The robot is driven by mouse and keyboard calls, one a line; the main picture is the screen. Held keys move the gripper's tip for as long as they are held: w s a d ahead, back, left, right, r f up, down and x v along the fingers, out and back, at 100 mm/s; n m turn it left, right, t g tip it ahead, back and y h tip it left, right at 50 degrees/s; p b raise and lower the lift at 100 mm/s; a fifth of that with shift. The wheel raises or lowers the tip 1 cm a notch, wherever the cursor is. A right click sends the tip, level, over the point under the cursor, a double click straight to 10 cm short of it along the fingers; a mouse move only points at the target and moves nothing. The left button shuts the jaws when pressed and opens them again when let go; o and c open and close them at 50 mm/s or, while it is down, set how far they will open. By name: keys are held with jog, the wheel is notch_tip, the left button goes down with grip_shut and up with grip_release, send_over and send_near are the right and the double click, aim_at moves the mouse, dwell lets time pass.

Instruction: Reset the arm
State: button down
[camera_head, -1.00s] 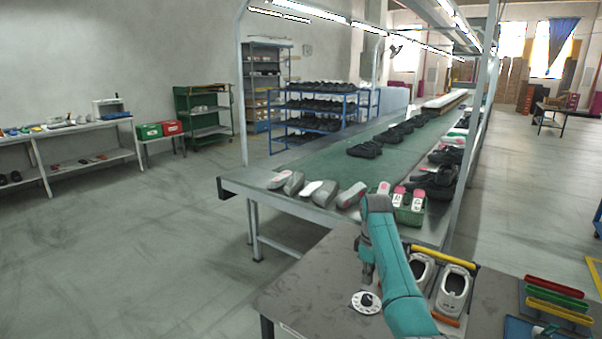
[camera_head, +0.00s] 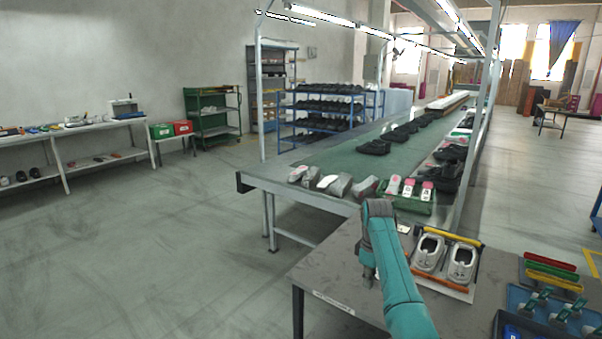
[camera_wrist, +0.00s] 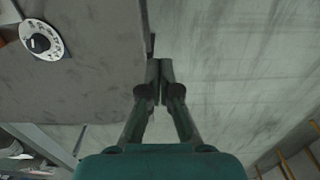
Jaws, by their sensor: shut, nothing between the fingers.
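My teal arm (camera_head: 392,275) reaches over the grey worktable (camera_head: 345,262) in the head view, bent at its top with its end hanging down. My gripper shows in the wrist view (camera_wrist: 160,66), with its two dark fingers together and nothing between them. The fingertips lie beside the table edge in that view, with floor visible beyond. A white disc with a dark centre (camera_wrist: 41,41) lies on the table to the left of the fingers in the wrist view.
Two grey shoe parts (camera_head: 462,264) sit in a holder on the worktable, right of my arm. A blue tray (camera_head: 513,298) lies further right. The conveyor (camera_head: 330,162) with shoes and a green bin (camera_head: 412,204) stands behind. The floor at left is clear.

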jog(key=s+f+m+t, duration=0.15)
jog(key=s+f, duration=0.35)
jog(key=f, duration=0.9)
jog(key=s+f+m+t, duration=0.15)
jog(key=s+f, duration=0.35)
jog(key=f, duration=0.8)
jog(key=s+f+m+t, duration=0.15)
jog(key=s+f, duration=0.35)
jog(key=s, duration=0.5)
jog(key=s+f+m+t, duration=0.1)
jog(key=s+f+t, duration=0.3)
jog(key=s, duration=0.7)
jog(key=s+r+m+t, duration=0.1)
jog(key=s+r, duration=0.2)
jog(key=s, duration=0.8)
jog(key=s+r+m+t, duration=0.1)
jog(key=s+r, duration=0.2)
jog(key=s, duration=0.7)
jog(key=s+r+m+t, duration=0.1)
jog(key=s+r+t, duration=0.1)
jog(key=s+r, duration=0.6)
jog(key=s+r+m+t, duration=0.2)
jog(key=s+r, duration=0.6)
jog(key=r, duration=0.9)
jog(key=shift+a, duration=0.45)
